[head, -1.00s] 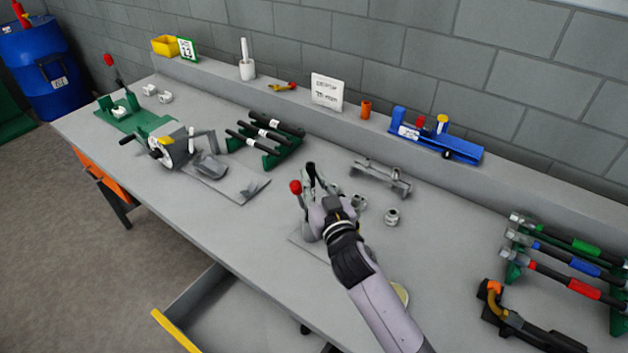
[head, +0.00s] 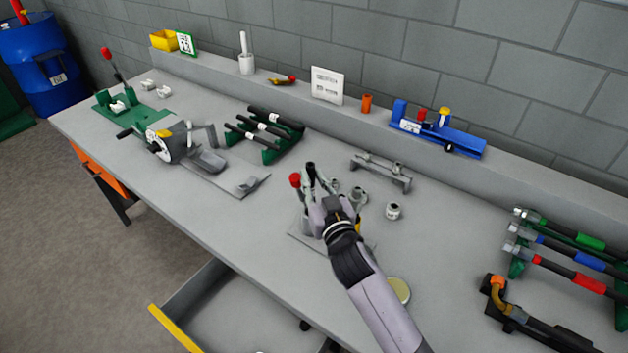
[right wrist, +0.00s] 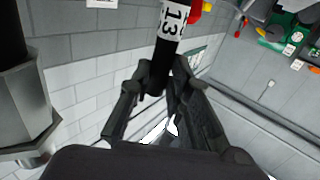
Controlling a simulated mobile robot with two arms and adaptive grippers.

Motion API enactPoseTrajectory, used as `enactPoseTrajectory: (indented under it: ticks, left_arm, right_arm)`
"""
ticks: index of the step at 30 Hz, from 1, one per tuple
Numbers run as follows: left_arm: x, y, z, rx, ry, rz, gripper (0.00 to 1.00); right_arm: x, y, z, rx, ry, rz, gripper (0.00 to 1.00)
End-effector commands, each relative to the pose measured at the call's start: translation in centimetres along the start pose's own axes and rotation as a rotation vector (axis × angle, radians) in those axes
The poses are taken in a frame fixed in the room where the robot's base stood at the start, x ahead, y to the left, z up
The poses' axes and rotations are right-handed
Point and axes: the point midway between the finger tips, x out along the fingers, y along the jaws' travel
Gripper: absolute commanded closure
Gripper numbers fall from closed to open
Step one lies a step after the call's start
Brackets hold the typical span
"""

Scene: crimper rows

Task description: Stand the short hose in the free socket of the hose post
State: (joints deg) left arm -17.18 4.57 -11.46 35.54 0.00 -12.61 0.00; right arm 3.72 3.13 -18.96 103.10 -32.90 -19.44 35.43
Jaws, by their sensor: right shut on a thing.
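In the head view my right gripper (head: 322,202) is low over a grey plate (head: 297,238) near the middle of the bench. In the right wrist view its fingers (right wrist: 160,85) are shut on a black hose (right wrist: 171,42) with a white label reading 13. A large grey hex fitting (right wrist: 22,105) with a black piece above it fills the left of that view, apart from the held hose. In the head view a dark hose end (head: 310,168) and a red knob (head: 295,180) rise beside the gripper. The gripper hides much of this area, so I cannot make out the free socket. My left gripper is not in view.
A grey bracket (head: 380,175) and loose fittings (head: 393,210) lie just behind and right of the gripper. A green rack (head: 268,157) with dark hoses stands to the left. Coloured hoses (head: 590,285) are racked at right. An open drawer (head: 172,330) juts out in front.

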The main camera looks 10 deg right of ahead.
Motion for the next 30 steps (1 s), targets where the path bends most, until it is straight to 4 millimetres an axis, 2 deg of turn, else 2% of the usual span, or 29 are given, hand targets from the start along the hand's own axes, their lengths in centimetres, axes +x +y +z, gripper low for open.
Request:
enactPoseTrajectory:
  ticks: [17,18,28,30]
  left_arm:
    - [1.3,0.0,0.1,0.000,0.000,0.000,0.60]
    - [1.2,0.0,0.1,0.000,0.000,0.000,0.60]
    - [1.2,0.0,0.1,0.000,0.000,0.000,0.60]
    - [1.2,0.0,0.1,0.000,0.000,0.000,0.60]
  right_arm:
    - [0.0,0.0,1.5,0.001,0.001,0.000,1.00]
    - [0.0,0.0,1.4,0.001,0.001,0.000,0.81]
    - [0.0,0.0,1.4,0.001,0.000,0.000,0.59]
    - [0.0,0.0,1.4,0.000,0.000,0.000,0.59]
